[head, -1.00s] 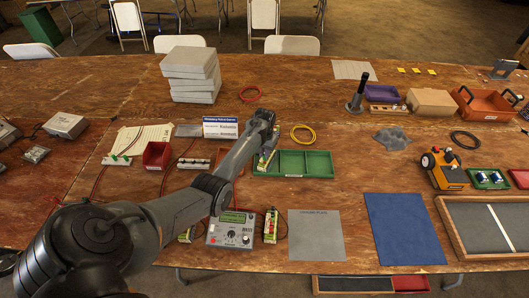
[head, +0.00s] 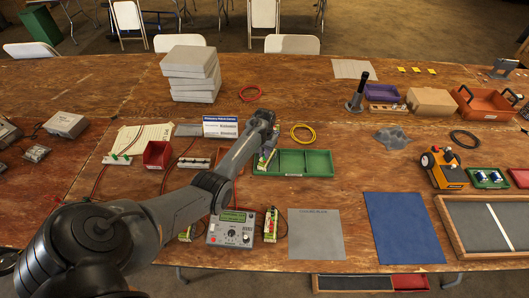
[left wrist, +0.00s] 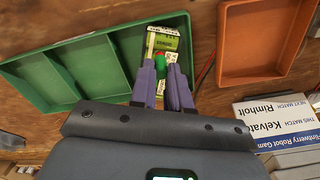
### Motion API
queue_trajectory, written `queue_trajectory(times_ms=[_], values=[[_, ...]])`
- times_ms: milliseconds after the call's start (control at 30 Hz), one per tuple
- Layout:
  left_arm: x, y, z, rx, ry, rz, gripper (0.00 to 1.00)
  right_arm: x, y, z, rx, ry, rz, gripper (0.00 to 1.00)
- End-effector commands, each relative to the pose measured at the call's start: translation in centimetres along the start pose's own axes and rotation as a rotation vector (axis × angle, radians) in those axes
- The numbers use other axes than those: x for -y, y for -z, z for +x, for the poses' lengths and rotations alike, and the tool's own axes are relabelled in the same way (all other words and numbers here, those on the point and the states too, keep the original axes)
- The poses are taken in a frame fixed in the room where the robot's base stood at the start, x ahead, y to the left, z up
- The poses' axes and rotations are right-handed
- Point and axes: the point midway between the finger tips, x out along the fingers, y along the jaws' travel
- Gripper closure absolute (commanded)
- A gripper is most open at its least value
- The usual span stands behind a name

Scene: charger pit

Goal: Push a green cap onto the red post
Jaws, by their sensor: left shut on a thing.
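My left gripper (head: 266,153) is over the left end of the green tray. In the left wrist view its purple fingers (left wrist: 161,70) are shut on a small green cap (left wrist: 160,62). Beyond the fingertips is a green-and-white labelled block (left wrist: 163,43), with a small red part, likely the red post (left wrist: 172,57), close to the cap. The fingers hide part of the cap, and I cannot tell whether cap and post touch. My right gripper is not in view.
A grey mat (head: 316,235) is clear.

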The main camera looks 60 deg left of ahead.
Motion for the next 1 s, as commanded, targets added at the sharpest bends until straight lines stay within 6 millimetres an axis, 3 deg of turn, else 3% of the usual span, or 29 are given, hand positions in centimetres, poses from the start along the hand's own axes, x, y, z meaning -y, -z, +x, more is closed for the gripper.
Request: queue_trajectory(times_ms=[933, 967, 1000], values=[[-0.01, 0.02, 0.08, -0.001, 0.0, 0.0, 1.0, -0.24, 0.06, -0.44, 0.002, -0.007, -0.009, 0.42], [0.0, 0.01, 0.08, -0.001, 0.0, 0.0, 0.82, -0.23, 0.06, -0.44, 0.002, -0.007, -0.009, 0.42], [0.0, 0.01, 0.08, -0.001, 0.0, 0.0, 0.76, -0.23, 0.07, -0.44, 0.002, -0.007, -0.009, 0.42]])
